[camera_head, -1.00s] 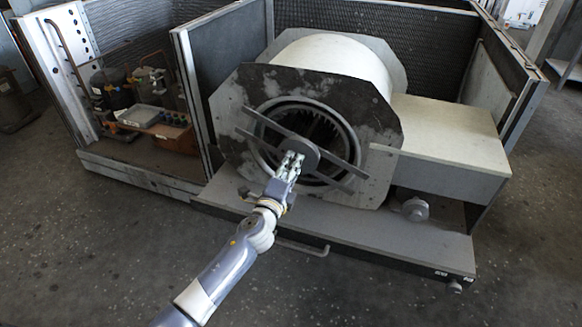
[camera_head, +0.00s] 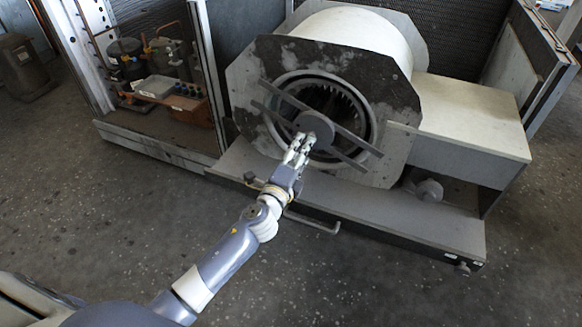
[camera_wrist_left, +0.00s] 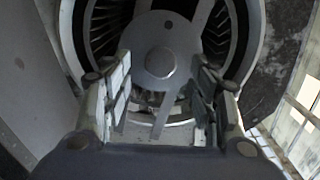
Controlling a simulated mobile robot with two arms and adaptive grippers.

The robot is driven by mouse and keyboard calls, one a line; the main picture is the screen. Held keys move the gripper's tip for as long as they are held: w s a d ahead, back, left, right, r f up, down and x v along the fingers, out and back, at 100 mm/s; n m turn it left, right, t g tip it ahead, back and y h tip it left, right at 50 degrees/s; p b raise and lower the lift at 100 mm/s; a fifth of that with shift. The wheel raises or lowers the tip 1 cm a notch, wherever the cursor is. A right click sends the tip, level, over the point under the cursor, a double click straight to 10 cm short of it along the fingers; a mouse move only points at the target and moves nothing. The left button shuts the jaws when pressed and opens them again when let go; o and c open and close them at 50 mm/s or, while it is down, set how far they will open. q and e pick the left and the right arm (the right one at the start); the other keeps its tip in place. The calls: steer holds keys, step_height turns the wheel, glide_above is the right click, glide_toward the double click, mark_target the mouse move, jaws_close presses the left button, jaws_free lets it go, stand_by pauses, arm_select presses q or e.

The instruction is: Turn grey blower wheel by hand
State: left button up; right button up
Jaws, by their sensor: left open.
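The grey blower wheel (camera_head: 341,99) sits inside the round opening of the blower housing (camera_head: 390,100), its dark fins showing past the ring. A round grey hub plate (camera_head: 316,125) with slanted bars crosses the opening. My left gripper (camera_head: 302,143) is open in front of the hub's lower left edge. In the left wrist view, the open fingers (camera_wrist_left: 162,88) stand either side of the lower hub disc (camera_wrist_left: 160,60), with the wheel fins (camera_wrist_left: 101,25) behind. Nothing is between the fingers; whether they touch the hub cannot be told. My right gripper is not in view.
A pale box (camera_head: 470,115) adjoins the housing on the right. A grey base ledge (camera_head: 370,205) with a handle (camera_head: 312,222) runs below. A compartment with pipes and dark canisters (camera_head: 125,60) stands left. The speckled floor (camera_head: 380,285) in front is clear.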

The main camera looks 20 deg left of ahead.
arm_select(q)
steer(key=s, duration=0.7)
steer(key=shift+s+a, duration=0.15)
steer(key=shift+s, duration=0.15)
